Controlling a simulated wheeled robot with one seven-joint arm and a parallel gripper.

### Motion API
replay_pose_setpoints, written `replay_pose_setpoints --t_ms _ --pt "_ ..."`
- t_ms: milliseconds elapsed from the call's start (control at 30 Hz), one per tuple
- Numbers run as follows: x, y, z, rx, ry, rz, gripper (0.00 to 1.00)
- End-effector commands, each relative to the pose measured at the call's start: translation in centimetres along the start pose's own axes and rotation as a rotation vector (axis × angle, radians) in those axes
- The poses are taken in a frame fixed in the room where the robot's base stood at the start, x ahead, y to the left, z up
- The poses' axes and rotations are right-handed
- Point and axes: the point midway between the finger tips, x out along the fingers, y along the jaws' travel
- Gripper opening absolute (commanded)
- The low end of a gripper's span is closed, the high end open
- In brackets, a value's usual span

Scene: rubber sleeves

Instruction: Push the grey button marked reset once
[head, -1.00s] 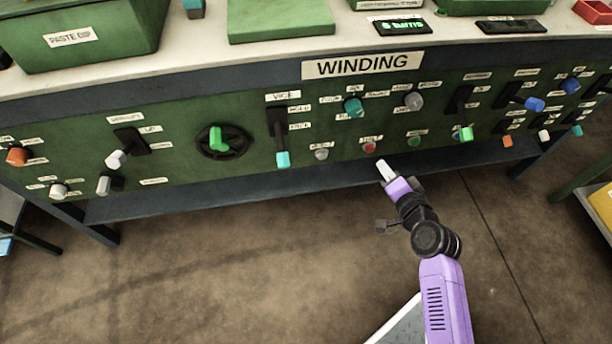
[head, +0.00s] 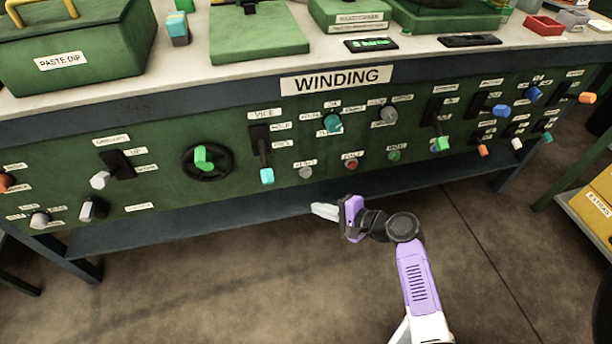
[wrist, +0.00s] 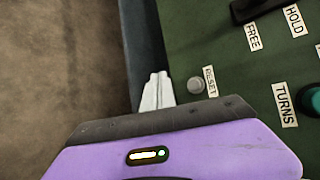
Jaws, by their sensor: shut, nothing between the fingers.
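The grey reset button (head: 305,172) is a small round knob low on the green panel, under a small white label. In the wrist view the grey button (wrist: 196,85) sits beside a label reading RESET. My gripper (head: 318,210) is shut and empty, its pale fingers below and slightly right of the button in the head view. In the wrist view the shut fingertips (wrist: 158,78) are left of the button, over the panel's dark lower edge, and look apart from it.
A red button (head: 351,165) and a green button (head: 394,156) are to the right on the same row. A teal-tipped lever (head: 266,176) hangs to the left. A dark blue shelf (head: 240,202) runs under the panel. The floor in front is open.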

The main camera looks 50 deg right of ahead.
Motion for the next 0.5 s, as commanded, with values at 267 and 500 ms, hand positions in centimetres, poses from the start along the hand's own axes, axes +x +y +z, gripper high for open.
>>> replay_pose_setpoints --t_ms 267,500 --pt "1.5 -0.9 -1.1 -0.003 0.001 -0.003 0.0" --pt "3.7 -2.5 -2.8 -0.003 0.002 -0.002 0.0"
